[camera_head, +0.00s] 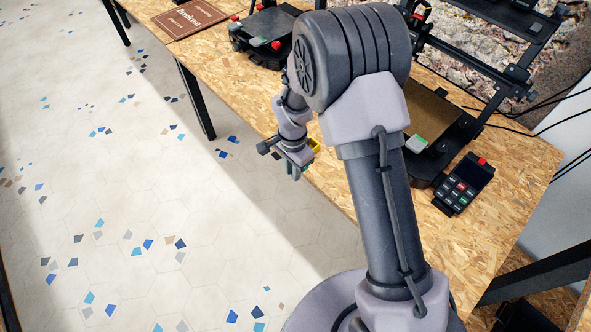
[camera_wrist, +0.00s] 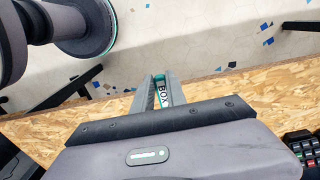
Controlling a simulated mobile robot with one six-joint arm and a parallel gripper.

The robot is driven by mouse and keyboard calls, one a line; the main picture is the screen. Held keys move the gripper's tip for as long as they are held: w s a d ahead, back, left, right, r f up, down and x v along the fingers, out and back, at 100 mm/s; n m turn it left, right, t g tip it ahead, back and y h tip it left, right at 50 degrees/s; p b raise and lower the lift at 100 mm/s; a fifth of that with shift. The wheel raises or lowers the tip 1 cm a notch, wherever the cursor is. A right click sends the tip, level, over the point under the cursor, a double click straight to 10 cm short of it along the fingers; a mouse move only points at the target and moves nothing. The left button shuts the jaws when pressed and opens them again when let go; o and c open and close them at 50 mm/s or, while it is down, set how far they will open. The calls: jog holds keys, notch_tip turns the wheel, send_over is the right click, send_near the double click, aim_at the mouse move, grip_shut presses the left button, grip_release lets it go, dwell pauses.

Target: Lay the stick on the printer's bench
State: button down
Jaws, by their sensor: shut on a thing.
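My gripper (camera_head: 297,172) is low at the front edge of the chipboard bench (camera_head: 490,235), left of my arm.
A second black printer (camera_head: 265,40) and a brown sign (camera_head: 190,17) are further back. Bare bench shows in front of the control pad. Tiled floor (camera_head: 120,200) lies left of the bench.

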jog(key=shift+s+a+r+p, duration=0.15)
jog(key=shift+r+p, duration=0.05)
jog(key=shift+r, duration=0.3)
jog(key=shift+s+a+r+p, duration=0.1)
jog(key=shift+r+p, duration=0.05)
jog(key=shift+r, duration=0.35)
jog(key=shift+d, duration=0.1)
